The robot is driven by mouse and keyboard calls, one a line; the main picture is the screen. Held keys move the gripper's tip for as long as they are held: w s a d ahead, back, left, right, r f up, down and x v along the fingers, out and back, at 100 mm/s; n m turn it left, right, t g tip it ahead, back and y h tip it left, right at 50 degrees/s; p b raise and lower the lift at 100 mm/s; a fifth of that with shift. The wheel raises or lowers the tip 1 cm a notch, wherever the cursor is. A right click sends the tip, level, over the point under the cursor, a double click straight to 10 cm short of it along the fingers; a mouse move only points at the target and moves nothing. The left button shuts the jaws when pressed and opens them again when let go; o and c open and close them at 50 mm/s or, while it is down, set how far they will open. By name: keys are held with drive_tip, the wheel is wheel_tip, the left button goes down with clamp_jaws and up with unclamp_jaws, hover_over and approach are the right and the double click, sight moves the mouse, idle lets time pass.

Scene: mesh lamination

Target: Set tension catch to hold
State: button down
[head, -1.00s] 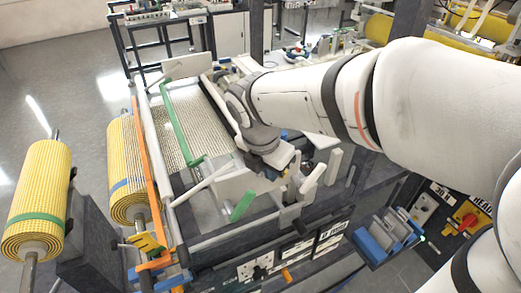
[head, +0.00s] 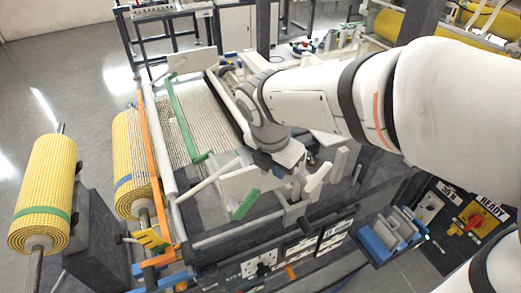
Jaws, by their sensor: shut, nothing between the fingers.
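My gripper (head: 297,170) hangs over the near right part of the laminating frame, at the end of my white arm. It is shut and empty, and its tips are partly hidden. I cannot tell whether my gripper touches a handle.
Mesh (head: 203,118) lies across the frame, beside a long green bar (head: 180,117) and an orange rail (head: 153,165). A yellow mesh roll (head: 45,190) stands at left. A blue rack (head: 385,237) and a READY panel with a red knob (head: 471,217) are at right.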

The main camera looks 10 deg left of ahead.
drive_tip(key=s+a+r, duration=0.3)
drive_tip(key=s+r, duration=0.2)
drive_tip(key=r, duration=0.4)
drive_tip(key=shift+s+r+b, duration=0.25)
drive_tip(key=shift+r+b, duration=0.1)
drive_tip(key=shift+r, duration=0.05)
